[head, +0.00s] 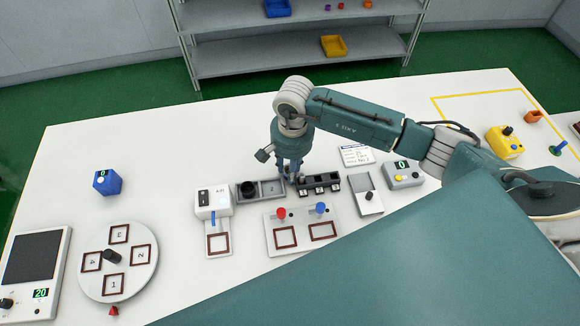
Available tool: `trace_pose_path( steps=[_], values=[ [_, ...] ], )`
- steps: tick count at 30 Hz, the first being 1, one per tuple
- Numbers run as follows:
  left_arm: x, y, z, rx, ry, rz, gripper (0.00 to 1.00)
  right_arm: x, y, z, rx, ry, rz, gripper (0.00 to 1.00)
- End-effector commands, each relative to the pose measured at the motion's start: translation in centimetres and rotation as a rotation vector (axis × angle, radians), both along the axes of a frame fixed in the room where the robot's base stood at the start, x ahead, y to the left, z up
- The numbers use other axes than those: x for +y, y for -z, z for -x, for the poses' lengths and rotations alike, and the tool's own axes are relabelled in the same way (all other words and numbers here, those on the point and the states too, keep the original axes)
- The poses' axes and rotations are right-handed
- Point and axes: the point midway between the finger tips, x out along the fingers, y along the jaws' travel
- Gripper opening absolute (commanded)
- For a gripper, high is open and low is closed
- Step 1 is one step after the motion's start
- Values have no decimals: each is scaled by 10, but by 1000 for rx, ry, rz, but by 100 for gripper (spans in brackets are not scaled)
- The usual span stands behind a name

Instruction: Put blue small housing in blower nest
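The likely blower nest is a brown-framed square (218,243) at the foot of a white unit marked AIR (206,200) with a blue lever; the square looks empty. My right gripper (290,178) points down between the grey two-place tray (270,187) and the black slotted rack (320,184). Its fingers look dark blue-grey, and their gap is too small to read. I cannot pick out a blue small housing for certain; anything between the fingertips is hidden or too small to tell. My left gripper is out of view.
A plate with red and blue levers (300,230) stands in front of the rack. A round numbered table (118,262) and a blue display box (103,182) are at left. A grey button box (404,175) stands at right. The white table's back left is clear.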

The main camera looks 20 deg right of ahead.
Motion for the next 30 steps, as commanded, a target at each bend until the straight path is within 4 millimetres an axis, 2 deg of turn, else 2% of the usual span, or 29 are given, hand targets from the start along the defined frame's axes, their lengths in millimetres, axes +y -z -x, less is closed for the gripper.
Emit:
trace_pose_path(
  steps=[7,8,10,18,22,23,26,30],
  values=[
    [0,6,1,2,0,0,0,0,5,0,0,0,0,17],
    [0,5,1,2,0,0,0,0,3,0,0,0,0,33],
    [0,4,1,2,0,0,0,0,3,0,1,0,1,47],
    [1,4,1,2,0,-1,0,0,2,0,1,0,1,48],
    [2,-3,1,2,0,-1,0,0,-4,0,1,0,-1,48],
    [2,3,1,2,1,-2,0,0,-5,-1,-3,0,0,48],
    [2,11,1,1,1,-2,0,-1,-20,-1,-6,-2,0,48],
    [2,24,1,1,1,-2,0,-2,-50,0,-8,-2,1,48]
  ],
)
